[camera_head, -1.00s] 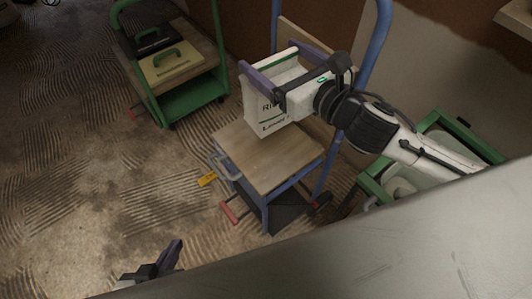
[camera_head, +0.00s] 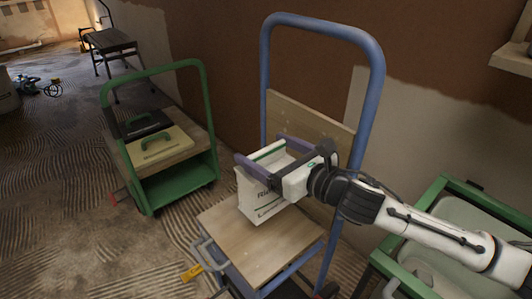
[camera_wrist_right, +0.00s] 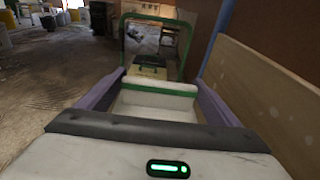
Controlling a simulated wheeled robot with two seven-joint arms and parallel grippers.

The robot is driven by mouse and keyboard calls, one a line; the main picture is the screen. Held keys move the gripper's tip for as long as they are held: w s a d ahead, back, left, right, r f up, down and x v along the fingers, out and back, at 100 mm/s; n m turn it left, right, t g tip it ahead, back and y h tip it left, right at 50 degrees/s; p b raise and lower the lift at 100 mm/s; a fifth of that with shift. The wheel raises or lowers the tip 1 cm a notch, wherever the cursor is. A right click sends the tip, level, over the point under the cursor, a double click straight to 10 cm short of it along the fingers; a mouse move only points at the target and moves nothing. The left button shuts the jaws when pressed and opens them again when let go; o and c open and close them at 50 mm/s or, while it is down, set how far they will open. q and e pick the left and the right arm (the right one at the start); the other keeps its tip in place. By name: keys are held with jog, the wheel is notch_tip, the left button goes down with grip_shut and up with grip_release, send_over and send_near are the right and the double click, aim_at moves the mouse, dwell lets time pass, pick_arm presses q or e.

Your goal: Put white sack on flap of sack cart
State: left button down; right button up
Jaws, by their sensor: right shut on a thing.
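The white sack (camera_head: 258,197), with green trim and dark print, is upright over the back part of the wooden flap (camera_head: 255,245) of the blue sack cart (camera_head: 374,75). Its lower edge is at or just above the flap; I cannot tell whether it touches. My right gripper (camera_head: 262,148) is shut on the sack, with its purple fingers along two opposite sides of the top. In the right wrist view the sack's top (camera_wrist_right: 152,103) shows between the fingers. My left gripper is not in view.
A green cart (camera_head: 183,180) with a black case (camera_head: 143,124) and a beige case (camera_head: 160,147) stands to the left. Another green-framed cart (camera_head: 380,260) is at the lower right, under my right arm. The cart's wooden back board (camera_head: 300,118) stands behind the sack. Ridged floor lies open at left.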

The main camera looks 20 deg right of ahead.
jog(key=shift+f+b, duration=1.15)
jog(key=shift+f, duration=1.45)
jog(key=o, duration=2)
jog(key=shift+f, duration=0.35)
jog(key=p, duration=0.1)
send_near(267, 166)
jog(key=shift+s+d+f, duration=0.45)
jog(key=shift+s+f, duration=0.25)
jog(key=shift+f, duration=0.15)
